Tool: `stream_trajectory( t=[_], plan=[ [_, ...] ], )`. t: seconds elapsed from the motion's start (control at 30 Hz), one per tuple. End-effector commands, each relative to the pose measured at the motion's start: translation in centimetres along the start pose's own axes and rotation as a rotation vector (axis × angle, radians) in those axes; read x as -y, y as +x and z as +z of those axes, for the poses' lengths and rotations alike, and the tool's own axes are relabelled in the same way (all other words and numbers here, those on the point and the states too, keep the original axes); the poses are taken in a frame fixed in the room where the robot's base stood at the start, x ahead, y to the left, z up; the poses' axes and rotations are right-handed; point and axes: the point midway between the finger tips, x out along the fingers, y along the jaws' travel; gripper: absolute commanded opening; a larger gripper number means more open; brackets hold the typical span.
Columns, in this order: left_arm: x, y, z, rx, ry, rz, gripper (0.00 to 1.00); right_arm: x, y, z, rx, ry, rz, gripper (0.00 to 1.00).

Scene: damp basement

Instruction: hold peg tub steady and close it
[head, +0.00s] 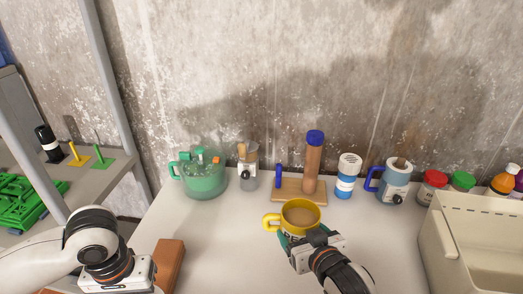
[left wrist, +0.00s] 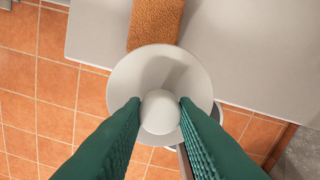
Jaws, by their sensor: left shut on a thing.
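My left gripper (left wrist: 160,106) is shut on the pale round knob of a white disc-shaped lid (left wrist: 128,80). In the left wrist view the lid hangs over the table's front edge, with tiled floor below. In the head view my left wrist is at the lower left, and its fingers and the lid are out of frame. A yellow tub (head: 300,206) with a side handle stands open on the table, tan inside. My right gripper (head: 304,237) is at its near side, green fingers beside its wall; their grip is partly hidden. A green tub (head: 204,183) with small blocks stands open farther left.
A brown block (head: 170,264) lies near the table's front left. Behind the yellow tub stand a grey jar (head: 248,174), a wooden stand (head: 296,196), a white-and-blue bottle (head: 347,178) and a blue mug (head: 396,184). A beige bin (head: 440,245) is at the right.

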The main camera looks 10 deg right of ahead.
Motion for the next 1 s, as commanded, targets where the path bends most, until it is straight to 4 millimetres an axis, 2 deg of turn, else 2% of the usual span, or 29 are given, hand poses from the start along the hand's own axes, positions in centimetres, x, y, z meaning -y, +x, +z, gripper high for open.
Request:
stream_trajectory(
  t=[0.03,0.13,0.3,0.8,0.87,1.0],
  plan=[
    [0.0,-0.3,0.0,0.000,0.000,0.000,0.04,0.5,-1.3,1.1,0.007,0.014,-0.027,0.39],
    [0.0,-0.5,0.0,0.000,0.000,-0.001,0.04,1.5,-3.4,2.3,0.005,0.039,-0.083,0.39],
    [0.0,-0.6,0.0,0.000,0.000,-0.001,0.04,2.5,-5.1,3.1,0.003,0.064,-0.134,0.39],
    [0.0,-0.5,0.0,0.000,0.000,-0.001,0.04,2.5,-5.2,3.0,0.003,0.062,-0.132,0.39],
    [0.0,-0.5,0.0,0.000,0.000,-0.001,0.04,2.2,-5.1,3.0,0.003,0.055,-0.117,0.39],
    [0.0,-0.5,0.0,0.000,0.000,-0.001,0.04,0.2,-5.0,2.7,0.002,0.015,-0.025,0.39]
  ],
)
